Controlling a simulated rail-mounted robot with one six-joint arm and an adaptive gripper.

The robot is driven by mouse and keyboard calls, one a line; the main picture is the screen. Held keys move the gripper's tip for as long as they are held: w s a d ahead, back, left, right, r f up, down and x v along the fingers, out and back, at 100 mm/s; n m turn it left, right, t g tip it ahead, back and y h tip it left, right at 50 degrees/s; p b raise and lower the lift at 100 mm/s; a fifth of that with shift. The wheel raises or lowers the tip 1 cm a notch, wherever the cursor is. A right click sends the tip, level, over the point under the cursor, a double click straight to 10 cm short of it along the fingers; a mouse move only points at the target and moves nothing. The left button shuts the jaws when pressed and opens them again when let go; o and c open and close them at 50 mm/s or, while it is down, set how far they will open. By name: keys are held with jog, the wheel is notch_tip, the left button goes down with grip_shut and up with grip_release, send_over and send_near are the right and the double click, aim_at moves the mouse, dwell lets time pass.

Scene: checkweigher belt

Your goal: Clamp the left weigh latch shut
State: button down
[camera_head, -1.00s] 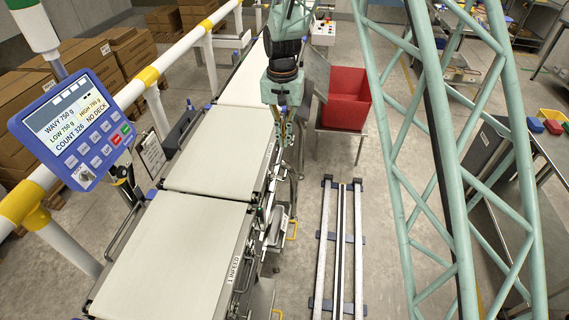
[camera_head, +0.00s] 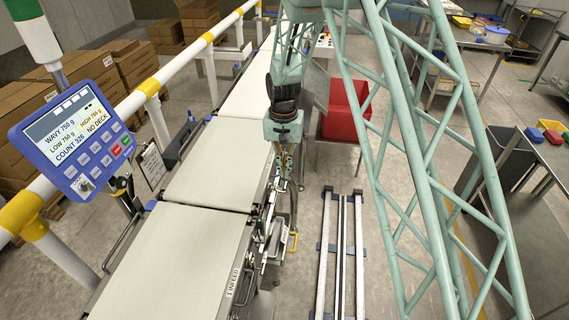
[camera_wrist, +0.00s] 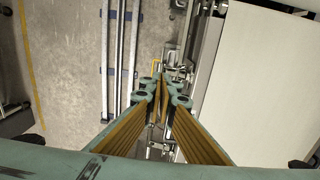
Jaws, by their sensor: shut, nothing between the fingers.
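My gripper (camera_head: 282,178) points down beside the right edge of the weigher belt line in the head view. In the wrist view its fingertips (camera_wrist: 162,82) are together, with nothing seen between them. Small metal latch hardware (camera_head: 270,232) runs along the belt's right side, just nearer than the fingers. Metal fittings also show around and beyond the fingertips in the wrist view (camera_wrist: 186,62). I cannot tell which fitting is the left weigh latch or whether it is closed. No contact with the fingers is clear, and the fingers hide part of the fittings.
White belt sections (camera_head: 212,165) lie left of my gripper, the nearest marked INFEED. A yellow handle (camera_head: 293,241) sticks out by the frame. Floor rails (camera_head: 342,250) and a red bin (camera_head: 345,110) stand right. White-yellow guard rails line the left.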

aim_at(285, 184)
jog(key=shift+f, duration=2.25)
jog(key=shift+s+d+f+b, duration=0.1)
jog(key=shift+d+f+b, duration=0.35)
jog(key=shift+f+b, duration=0.1)
notch_tip(285, 184, down, 7)
jog(key=d+b, duration=0.1)
jog(key=b, duration=0.3)
jog(key=shift+s+d+r+b, duration=0.15)
jog(key=shift+d+b, duration=0.25)
jog(key=shift+a+f+b, duration=0.1)
jog(key=shift+f+b, duration=0.5)
jog(key=shift+b, duration=0.25)
